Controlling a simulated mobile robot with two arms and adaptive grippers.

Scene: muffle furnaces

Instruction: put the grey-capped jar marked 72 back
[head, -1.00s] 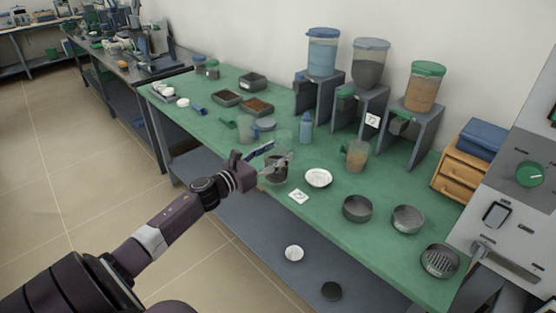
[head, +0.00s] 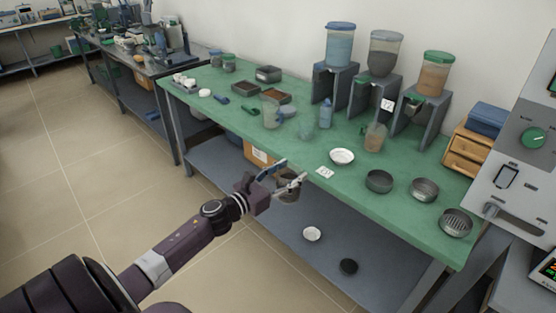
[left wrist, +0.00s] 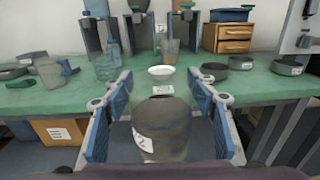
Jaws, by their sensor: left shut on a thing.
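My left gripper (head: 278,178) is shut on a clear jar with dark contents (head: 288,190), held off the bench's front edge. In the left wrist view the jar (left wrist: 162,122) sits between the blue finger pads, with a white label on its side; the label's mark is not clearly readable. I cannot tell its cap colour. A grey-lidded hopper with dark contents (head: 384,55) sits on the middle stand (head: 368,93), beside a white tag (head: 387,105). A small white card (head: 325,172) lies near the green bench's (head: 300,150) front edge. My right gripper is not in view.
A white dish (head: 342,156), dark round pans (head: 379,181) and a beaker of tan material (head: 374,137) stand on the bench. Clear vessels (head: 270,113) and a blue bottle (head: 326,114) are farther left. A grey shelf (head: 330,225) runs below. Floor at left is open.

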